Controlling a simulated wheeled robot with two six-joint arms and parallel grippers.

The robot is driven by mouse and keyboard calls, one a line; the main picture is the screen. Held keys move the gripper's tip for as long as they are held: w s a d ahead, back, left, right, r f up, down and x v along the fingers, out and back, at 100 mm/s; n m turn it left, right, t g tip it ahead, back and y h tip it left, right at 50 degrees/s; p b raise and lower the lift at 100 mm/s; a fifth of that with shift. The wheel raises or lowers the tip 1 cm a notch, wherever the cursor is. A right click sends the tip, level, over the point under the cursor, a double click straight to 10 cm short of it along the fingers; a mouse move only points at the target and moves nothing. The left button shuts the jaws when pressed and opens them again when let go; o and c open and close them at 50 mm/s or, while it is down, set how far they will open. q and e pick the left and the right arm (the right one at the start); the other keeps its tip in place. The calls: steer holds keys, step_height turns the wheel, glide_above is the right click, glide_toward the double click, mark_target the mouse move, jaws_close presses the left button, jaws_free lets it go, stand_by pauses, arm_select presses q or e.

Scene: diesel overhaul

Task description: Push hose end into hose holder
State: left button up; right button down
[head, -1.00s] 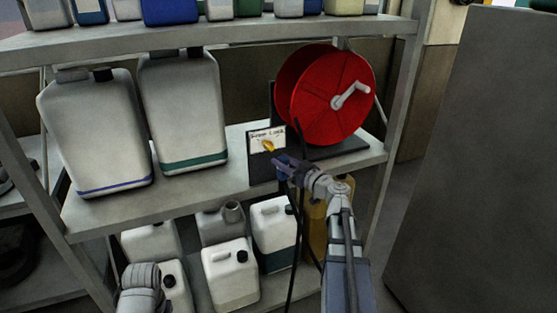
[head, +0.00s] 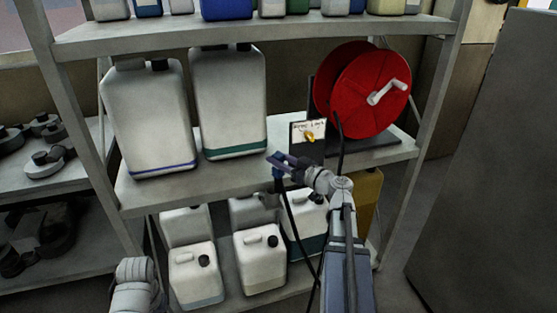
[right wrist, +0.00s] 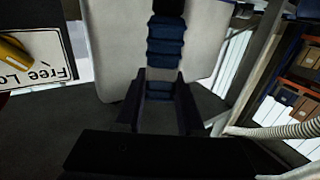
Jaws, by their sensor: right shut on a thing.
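My right gripper (head: 280,161) is shut on the blue ribbed hose end (right wrist: 165,45), which also shows as a small blue piece in the head view (head: 278,173). A black hose (head: 291,215) hangs down from it. The white "Free Lock" plate (head: 300,128) with a yellow fitting (head: 309,137) stands on the shelf edge beside the red reel. I cannot tell for sure which part is the hose holder. In the head view the gripper is left of and below the plate, apart from it. The yellow fitting (right wrist: 12,55) is at the left edge of the wrist view. My left gripper is out of view.
The red hose reel (head: 365,90) stands on the middle shelf (head: 170,193). Two large white canisters (head: 150,115) stand left of it, and smaller jugs (head: 195,275) fill the shelf below. A grey cabinet (head: 490,170) stands at the right.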

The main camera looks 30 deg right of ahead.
steer(key=shift+w+d+f, duration=0.15)
steer(key=shift+w+f, duration=0.1)
steer(key=shift+w, duration=0.45)
steer(key=w+d+f+b, duration=0.1)
steer(key=w+f+b, duration=0.2)
steer(key=w, duration=0.2)
steer(key=shift+w+d+f+b, duration=0.2)
steer(key=shift+w+b, duration=0.15)
steer(key=shift+b, duration=0.05)
steer(key=shift+w, duration=0.15)
steer(key=shift+f+b, duration=0.3)
steer(key=shift+b, duration=0.05)
steer(key=shift+f+b, duration=0.35)
step_height(320, 180, down, 7)
steer(key=b, duration=0.6)
steer(key=shift+r+b, duration=0.2)
steer(key=shift+b, duration=0.1)
stand_by(1.0)
